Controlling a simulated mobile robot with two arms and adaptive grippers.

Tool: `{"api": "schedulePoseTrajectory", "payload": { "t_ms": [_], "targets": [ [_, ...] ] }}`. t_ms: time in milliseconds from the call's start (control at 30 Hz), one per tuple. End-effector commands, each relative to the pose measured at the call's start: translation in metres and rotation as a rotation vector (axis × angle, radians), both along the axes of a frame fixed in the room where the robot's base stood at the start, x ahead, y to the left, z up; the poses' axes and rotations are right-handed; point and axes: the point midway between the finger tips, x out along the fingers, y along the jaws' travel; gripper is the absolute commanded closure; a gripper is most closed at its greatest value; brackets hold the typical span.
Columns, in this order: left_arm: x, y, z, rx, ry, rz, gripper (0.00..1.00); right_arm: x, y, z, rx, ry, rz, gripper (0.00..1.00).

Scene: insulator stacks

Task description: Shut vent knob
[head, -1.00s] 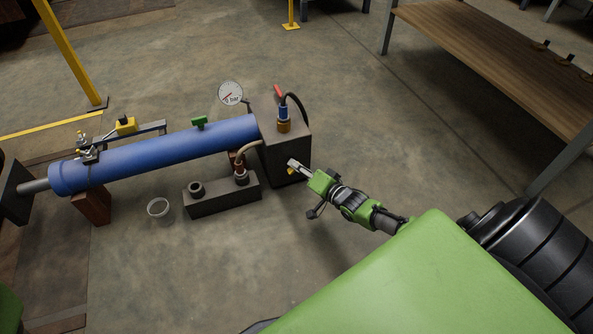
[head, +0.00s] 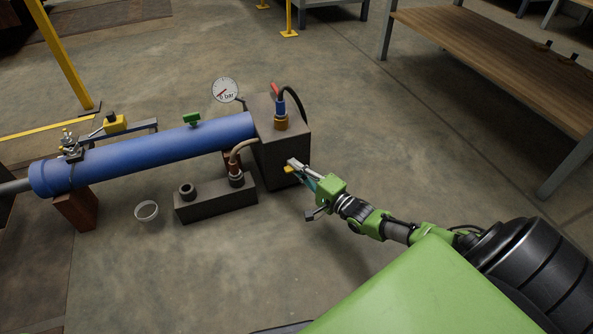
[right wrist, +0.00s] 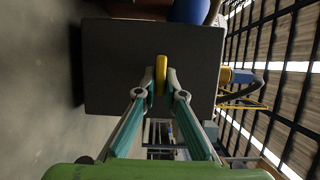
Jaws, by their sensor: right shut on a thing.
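The vent knob (right wrist: 161,72) is a yellow bar standing out from the face of a dark grey block (right wrist: 108,66). It also shows as a small yellow spot low on the block in the head view (head: 289,170). My right gripper (right wrist: 162,86) is shut on the knob, with one fingertip on each side of it. In the head view the right gripper (head: 297,164) reaches the block's right-hand face from the right. The grey block (head: 278,148) stands at the right end of a blue cylinder (head: 160,150). My left gripper is out of view.
A round pressure gauge (head: 225,90) and a blue-and-brass hose fitting (head: 281,112) top the block area. A wooden bench (head: 480,50) stands right; floor between is clear.

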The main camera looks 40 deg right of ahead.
Motion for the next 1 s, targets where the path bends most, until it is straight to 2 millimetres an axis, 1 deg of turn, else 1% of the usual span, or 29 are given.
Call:
{"api": "schedulePoseTrajectory", "payload": {
  "t_ms": [467,500,533,867,1000],
  "targets": [
    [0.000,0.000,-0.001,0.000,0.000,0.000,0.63,0.000,0.000,0.000,0.010,-0.001,-0.001,1.00],
    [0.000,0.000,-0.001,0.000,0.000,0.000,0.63,0.000,0.000,0.000,0.010,-0.001,-0.001,0.80],
    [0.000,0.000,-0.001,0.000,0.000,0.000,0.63,0.000,0.000,0.000,0.010,-0.001,-0.001,0.75],
    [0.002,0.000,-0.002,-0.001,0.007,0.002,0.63,-0.001,0.000,0.000,0.009,-0.002,0.000,0.75],
    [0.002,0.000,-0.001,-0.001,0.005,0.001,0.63,-0.010,-0.002,-0.002,0.010,0.001,-0.001,0.75]
  ]
}}
